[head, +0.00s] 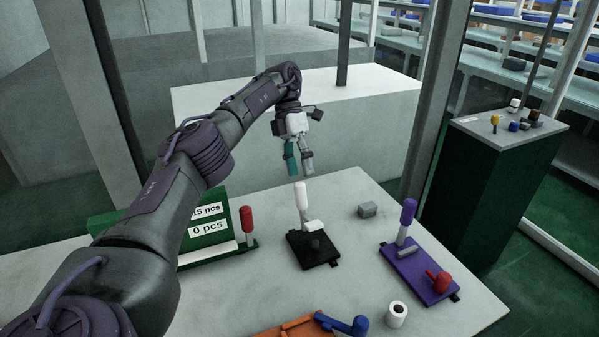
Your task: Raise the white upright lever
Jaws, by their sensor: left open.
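The white upright lever (301,196) stands on a black base (316,252) in the middle of the white table. It looks upright with a white foot beside a dark knob. My left gripper (299,174) is open and points down just above and behind the lever's top. One finger shows teal and the other grey. Nothing is between the fingers. In this single view I cannot tell whether the fingertips touch the lever. My right gripper is not in view.
A red lever (247,222) stands by the green counter sign (207,228) at the left.

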